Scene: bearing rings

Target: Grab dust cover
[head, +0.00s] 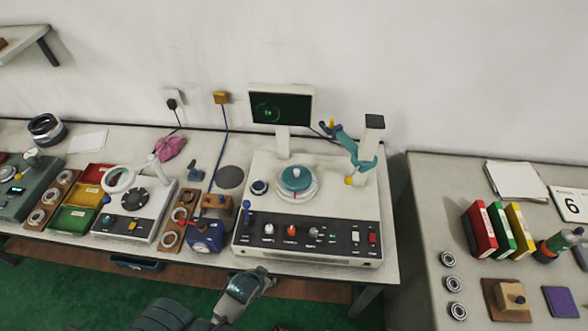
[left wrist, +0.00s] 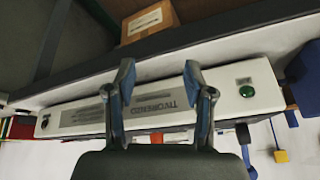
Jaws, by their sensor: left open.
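A round teal cover with a small knob on top (head: 295,178) sits on a white ring on the large white machine (head: 262,205); I take it to be the dust cover. My left gripper (head: 262,277) is at the bottom middle of the head view, in front of the table edge and well short of the teal cover. In the left wrist view my left gripper (left wrist: 158,82) has its two fingers apart with nothing between them. A white device panel with lettering (left wrist: 160,102) lies beyond the fingers. The teal cover cannot be made out there. My right gripper is not seen.
A monitor (head: 282,106) and a teal jointed arm (head: 357,150) stand on or behind the machine. A blue device (head: 205,237) sits close to its left. Bearing rings (head: 448,258) and folders (head: 480,228) are on the right table. A cardboard box (left wrist: 150,20) shows in the wrist view.

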